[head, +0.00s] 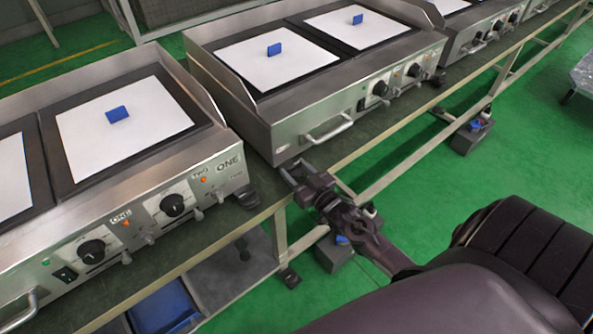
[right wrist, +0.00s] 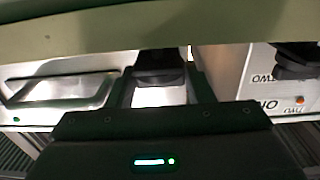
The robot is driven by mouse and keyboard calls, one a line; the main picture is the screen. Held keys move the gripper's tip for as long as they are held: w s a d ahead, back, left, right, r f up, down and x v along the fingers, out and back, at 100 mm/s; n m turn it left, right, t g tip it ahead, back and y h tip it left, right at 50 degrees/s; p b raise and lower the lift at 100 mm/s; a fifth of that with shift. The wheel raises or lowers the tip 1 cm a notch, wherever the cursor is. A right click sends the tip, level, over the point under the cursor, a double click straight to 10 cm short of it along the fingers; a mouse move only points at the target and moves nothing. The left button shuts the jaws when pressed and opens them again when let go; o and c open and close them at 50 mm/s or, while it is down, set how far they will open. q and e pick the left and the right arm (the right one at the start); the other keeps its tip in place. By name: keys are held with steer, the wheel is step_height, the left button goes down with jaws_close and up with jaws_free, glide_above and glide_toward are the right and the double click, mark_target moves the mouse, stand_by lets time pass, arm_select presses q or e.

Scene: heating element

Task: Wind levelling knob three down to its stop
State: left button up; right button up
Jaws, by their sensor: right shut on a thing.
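My right gripper (head: 294,174) reaches to the bench edge at the front left corner of the middle griddle (head: 290,132). It is shut on a dark levelling knob (right wrist: 160,72), seen between the fingers in the right wrist view. In the head view the gripper hides this knob. No number on the knob can be read. Another black levelling knob (head: 243,199) stands under the front right corner of the near griddle (head: 221,186), left of my gripper. My left gripper is not in view.
The griddles stand in a row on a dark bench (head: 372,134) with a metal frame. White plates with blue blocks (head: 274,49) lie on them. The middle griddle's drawer handle (head: 330,130) juts out to the right of my gripper. Green floor (head: 430,190) is open in front.

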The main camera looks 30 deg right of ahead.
steer(key=o, duration=1)
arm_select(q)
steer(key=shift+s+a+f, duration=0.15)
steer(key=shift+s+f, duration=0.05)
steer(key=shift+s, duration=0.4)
arm_select(e)
steer(key=s, duration=0.7)
steer(key=shift+s+d, duration=0.2)
steer(key=shift+s, duration=0.15)
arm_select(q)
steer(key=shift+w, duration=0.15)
